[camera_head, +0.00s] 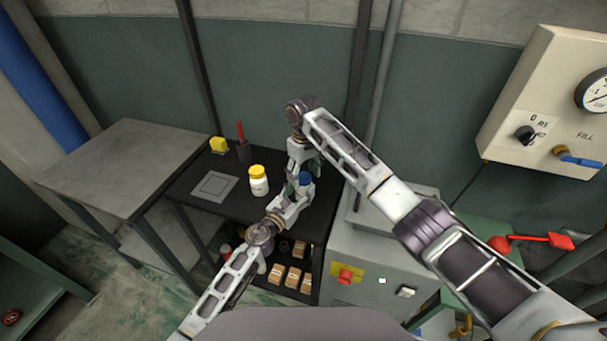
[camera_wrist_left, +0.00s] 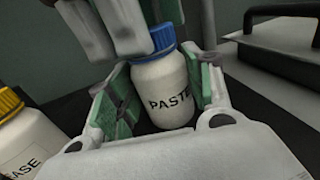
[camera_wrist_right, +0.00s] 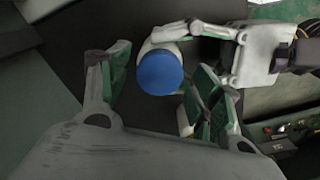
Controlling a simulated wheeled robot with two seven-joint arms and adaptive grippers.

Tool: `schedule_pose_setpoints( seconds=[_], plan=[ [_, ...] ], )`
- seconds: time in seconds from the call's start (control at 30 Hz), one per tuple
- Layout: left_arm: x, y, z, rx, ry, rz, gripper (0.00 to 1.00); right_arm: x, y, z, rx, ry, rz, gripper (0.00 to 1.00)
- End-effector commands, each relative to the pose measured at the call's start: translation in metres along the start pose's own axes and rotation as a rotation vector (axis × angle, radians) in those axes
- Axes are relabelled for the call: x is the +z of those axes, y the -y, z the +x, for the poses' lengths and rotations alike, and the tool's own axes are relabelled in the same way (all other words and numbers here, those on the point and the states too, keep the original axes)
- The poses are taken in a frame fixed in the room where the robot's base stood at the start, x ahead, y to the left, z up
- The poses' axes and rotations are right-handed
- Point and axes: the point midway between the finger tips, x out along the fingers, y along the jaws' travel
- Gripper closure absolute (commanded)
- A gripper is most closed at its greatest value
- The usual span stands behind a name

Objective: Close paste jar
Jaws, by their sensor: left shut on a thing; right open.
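The white paste jar (camera_wrist_left: 170,98), labelled PASTE, stands upright between the green pads of my left gripper (camera_wrist_left: 160,108), which is shut on its body. The blue lid (camera_wrist_left: 161,38) is on top of the jar; the left wrist view does not show how tightly it sits. In the head view the blue lid (camera_head: 305,178) shows at the right end of the black table. My right gripper (camera_wrist_right: 158,85) is open above the jar, its fingers on either side of the blue lid (camera_wrist_right: 160,73) and apart from it.
A white jar with a yellow lid (camera_head: 258,181) stands left of the paste jar; it also shows in the left wrist view (camera_wrist_left: 28,135). A grey machine (camera_head: 370,265) adjoins on the right.

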Motion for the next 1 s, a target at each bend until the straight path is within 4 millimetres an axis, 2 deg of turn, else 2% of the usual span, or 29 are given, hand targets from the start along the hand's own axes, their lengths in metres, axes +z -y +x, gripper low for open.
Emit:
schedule_pose_setpoints(
  seconds=[0.5, 1.0],
  plan=[
    [0.000, 0.000, 0.000, 0.000, 0.000, -0.001, 1.00, -0.001, 0.000, -0.041, 0.000, -0.002, -0.001, 0.36],
    [0.000, 0.000, 0.000, -0.001, 0.000, -0.001, 1.00, -0.002, -0.001, -0.047, 0.004, -0.006, 0.000, 0.39]
  ],
)
